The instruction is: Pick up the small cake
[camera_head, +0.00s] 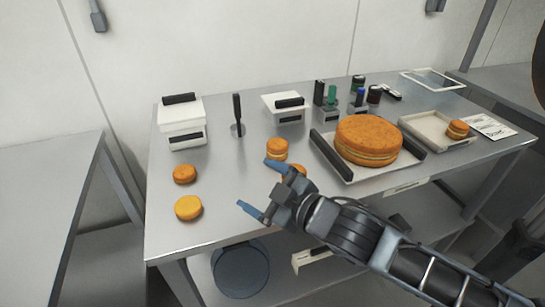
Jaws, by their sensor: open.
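Several small round orange cakes are in view. One with a pale filling layer (277,150) stands on the steel table, just beyond my gripper's upper finger. Another round (294,173) is partly hidden behind my gripper. Two plain rounds lie at the left, one farther back (184,174) and one nearer (188,208). A filled small cake (457,129) sits in a shallow tray (426,124) at the right. My gripper (257,184) is open and empty, its blue fingertips spread and pointing left. I cannot tell its height above the table.
A large filled cake (368,140) sits on a black-handled tray (330,156). White boxes (182,126), (287,107), an upright black-handled tool (238,118) and small bottles (331,96) stand at the back. The steel table (228,222) is clear between the left rounds and my gripper.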

